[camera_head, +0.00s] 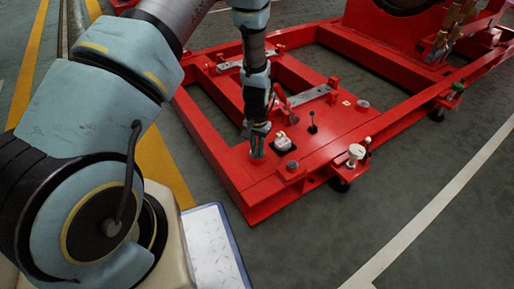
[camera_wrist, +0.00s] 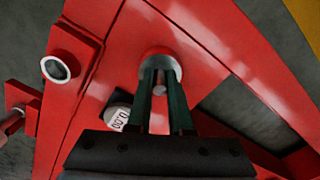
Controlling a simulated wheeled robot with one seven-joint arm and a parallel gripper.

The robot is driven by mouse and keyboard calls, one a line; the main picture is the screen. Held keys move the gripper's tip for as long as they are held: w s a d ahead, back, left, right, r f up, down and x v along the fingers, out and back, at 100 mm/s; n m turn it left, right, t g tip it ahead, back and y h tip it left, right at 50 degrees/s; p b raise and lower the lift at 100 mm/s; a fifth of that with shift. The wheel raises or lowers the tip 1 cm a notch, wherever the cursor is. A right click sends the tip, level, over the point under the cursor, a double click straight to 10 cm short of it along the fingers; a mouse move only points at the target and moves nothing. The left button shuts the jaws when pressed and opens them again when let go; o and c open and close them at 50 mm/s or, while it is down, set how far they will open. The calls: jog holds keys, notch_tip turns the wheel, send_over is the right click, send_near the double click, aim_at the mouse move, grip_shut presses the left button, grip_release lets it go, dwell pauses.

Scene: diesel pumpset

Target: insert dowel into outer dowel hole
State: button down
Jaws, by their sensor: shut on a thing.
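My gripper (camera_head: 258,146) points down at the near part of the red pumpset frame (camera_head: 262,190). In the wrist view its two dark green fingers (camera_wrist: 160,92) are shut on the dowel, a small pale round-ended piece (camera_wrist: 159,90) between the fingertips. The fingertips overlap a grey round collar (camera_wrist: 162,58) on the red plate, which hides part of it. I cannot tell whether the dowel is inside the collar's hole. A second collar with a dark open centre (camera_wrist: 60,68) shows at the left of the wrist view. In the head view the dowel is hidden.
A white knob (camera_head: 356,151) is at the frame's edge.

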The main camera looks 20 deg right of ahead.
jog(key=c, duration=0.7)
grip_release()
jog(key=shift+c, duration=0.2)
notch_tip(320, 180, up, 11)
jog(key=p, duration=0.4)
jog(key=shift+f, duration=0.1)
